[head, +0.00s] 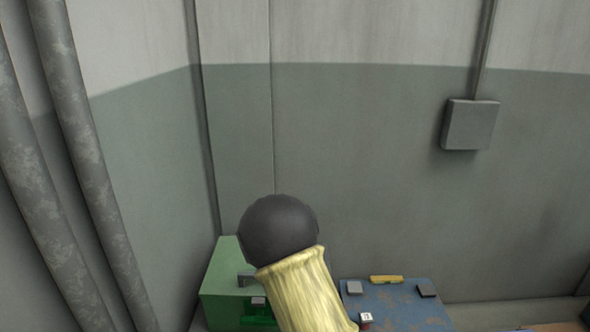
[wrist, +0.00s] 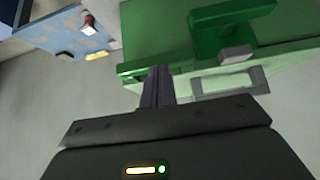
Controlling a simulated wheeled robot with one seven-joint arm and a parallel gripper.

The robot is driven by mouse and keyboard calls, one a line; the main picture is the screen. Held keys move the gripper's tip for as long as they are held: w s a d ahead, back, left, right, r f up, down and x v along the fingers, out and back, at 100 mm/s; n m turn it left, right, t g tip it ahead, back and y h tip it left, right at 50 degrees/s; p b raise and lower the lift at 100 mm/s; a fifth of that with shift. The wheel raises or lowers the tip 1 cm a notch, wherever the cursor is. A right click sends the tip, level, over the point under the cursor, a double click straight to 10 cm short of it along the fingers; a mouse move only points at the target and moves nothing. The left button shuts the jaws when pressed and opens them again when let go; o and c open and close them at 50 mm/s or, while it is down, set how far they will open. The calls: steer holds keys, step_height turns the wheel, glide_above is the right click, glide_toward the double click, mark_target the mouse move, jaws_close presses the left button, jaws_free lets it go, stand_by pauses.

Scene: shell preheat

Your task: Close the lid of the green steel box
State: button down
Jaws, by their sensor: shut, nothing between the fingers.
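The green steel box (head: 221,284) stands against the wall at the lower middle of the head view, partly hidden behind my arm. It also fills the upper right of the wrist view (wrist: 158,35), with a darker green raised part (wrist: 230,22), a grey latch piece (wrist: 236,53) and a grey rectangular frame on it. I cannot tell how far its lid stands open. My gripper (wrist: 158,70) is shut and empty, its fingertips close to the box's edge in the wrist view; contact is unclear. The gripper is hidden in the head view.
A worn blue surface (head: 405,305) with small grey pieces and a yellow item (head: 386,279) lies right of the green box. Grey pipes (head: 75,130) run down the left. A grey wall box (head: 470,124) hangs higher up on the right.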

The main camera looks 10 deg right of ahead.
steer(key=shift+s+f+g, duration=0.3)
steer(key=shift+s+f, duration=0.3)
steer(key=shift+f, duration=0.35)
step_height(320, 180, up, 5)
steer(key=w+p, duration=0.1)
steer(key=p, duration=0.3)
steer(key=s+a+r+b, duration=0.2)
steer(key=s+r+b, duration=0.1)
steer(key=s+b, duration=0.4)
steer(key=shift+s, duration=1.2)
steer(key=shift+r, duration=0.1)
steer(key=shift+s+d, duration=0.1)
